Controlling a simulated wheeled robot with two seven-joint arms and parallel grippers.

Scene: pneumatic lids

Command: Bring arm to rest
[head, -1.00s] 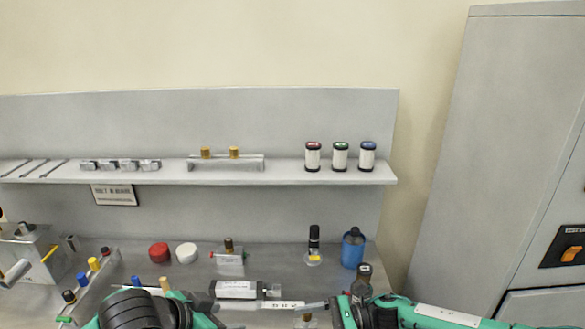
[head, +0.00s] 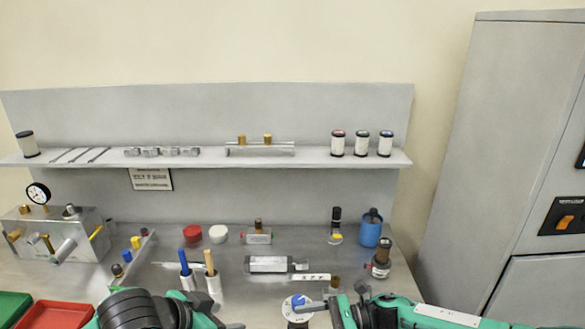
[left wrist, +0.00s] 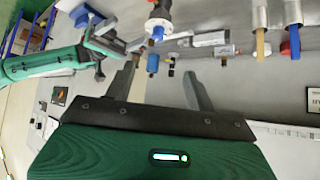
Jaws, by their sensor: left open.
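My left arm comes in at the bottom of the head view, a black joint and green links (head: 150,312); its fingertips are cut off or hidden there. In the left wrist view my left gripper (left wrist: 160,85) has its two grey fingers wide apart with nothing between them. My right arm's green forearm lies along the bottom right of the head view. My right gripper (head: 318,305) points left beside a blue-and-white topped round part (head: 298,304). I cannot tell whether its fingers touch or hold that part. The right arm also shows at the upper left of the left wrist view.
Red (head: 52,314) and green bins are front left. A shelf (head: 215,161) and grey cabinet (head: 470,150) are beyond.

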